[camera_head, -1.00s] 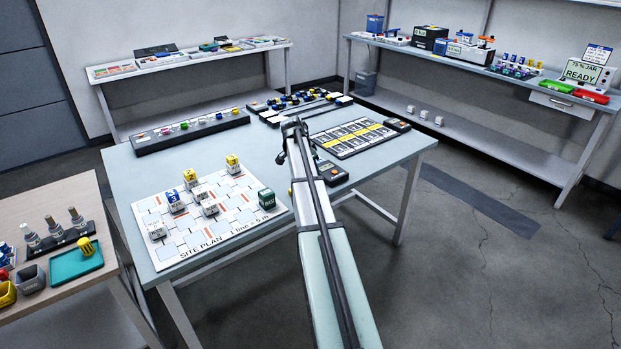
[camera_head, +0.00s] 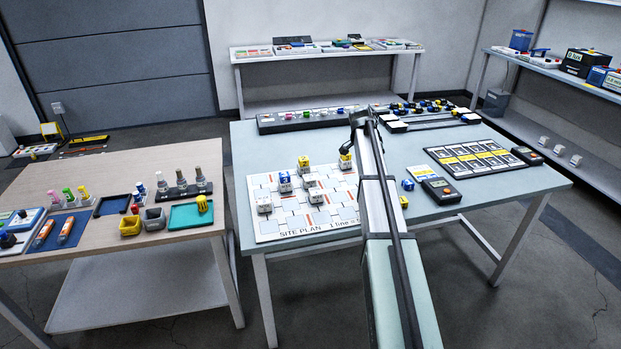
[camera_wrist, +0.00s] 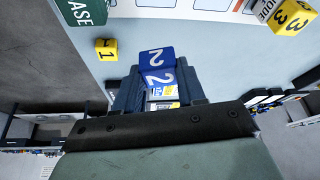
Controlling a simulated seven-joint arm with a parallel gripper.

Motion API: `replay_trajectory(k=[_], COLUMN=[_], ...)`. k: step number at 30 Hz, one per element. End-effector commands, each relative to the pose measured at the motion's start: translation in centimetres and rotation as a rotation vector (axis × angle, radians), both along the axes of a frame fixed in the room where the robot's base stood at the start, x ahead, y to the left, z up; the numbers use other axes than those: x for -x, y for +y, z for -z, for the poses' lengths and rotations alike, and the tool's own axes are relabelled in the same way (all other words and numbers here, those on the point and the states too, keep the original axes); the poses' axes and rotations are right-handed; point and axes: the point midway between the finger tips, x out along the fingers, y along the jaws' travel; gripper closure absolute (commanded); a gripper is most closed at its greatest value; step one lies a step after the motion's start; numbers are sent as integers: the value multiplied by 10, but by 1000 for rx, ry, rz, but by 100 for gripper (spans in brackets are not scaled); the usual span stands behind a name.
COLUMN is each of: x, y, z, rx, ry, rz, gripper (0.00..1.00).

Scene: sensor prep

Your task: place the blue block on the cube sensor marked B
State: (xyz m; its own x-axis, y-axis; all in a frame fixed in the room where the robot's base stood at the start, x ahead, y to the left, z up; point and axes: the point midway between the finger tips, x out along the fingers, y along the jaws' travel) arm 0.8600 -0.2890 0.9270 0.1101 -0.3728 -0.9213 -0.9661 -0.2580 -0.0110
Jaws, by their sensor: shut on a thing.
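A blue block (camera_wrist: 157,64) marked 2 sits between the fingers of my gripper (camera_wrist: 160,82) in the wrist view, and the gripper is shut on it. A small blue shape, probably this block (camera_head: 408,184), shows right of my arm in the head view. My arm hides most of the gripper there. White cube sensors stand on the site plan board (camera_head: 262,234), left of my arm. One sensor (camera_head: 286,187) has a blue piece on top. A front-left sensor (camera_head: 264,205) has a bare top. I cannot read which is marked B.
A yellow block (camera_wrist: 106,49) marked 1 lies beside the gripper. A green BASE block (camera_wrist: 87,10) and a yellow-topped NODE cube (camera_wrist: 291,17) marked 3 stand at the wrist view's top. A meter (camera_head: 440,191) and card panel (camera_head: 475,157) lie right of my arm.

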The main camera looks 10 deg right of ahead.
Motion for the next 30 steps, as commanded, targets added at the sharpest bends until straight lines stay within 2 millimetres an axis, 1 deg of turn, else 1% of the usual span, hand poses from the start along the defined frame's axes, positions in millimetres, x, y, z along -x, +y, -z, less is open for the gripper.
replay_trajectory(k=[1, 9, 12, 14, 15, 19, 21, 23, 26, 30], x=[-12, -60, -73, -79, -84, -95, -103, -108, -111, -107], y=[21, 122, 153, 169, 180, 208, 219, 220, 216, 215], z=[-3, -18, -23, -26, -28, -34, -38, -41, -44, -45], rx=[1, 8, 11, 12, 13, 11, 10, 9, 6, 4], ry=[-2, -10, -5, -2, 0, 7, 11, 18, 26, 33], rz=[-27, -150, -182, -193, -199, -195, -171, -128, -42, 82], gripper=[90, 90, 90, 90, 90, 90, 90, 90, 90, 90])
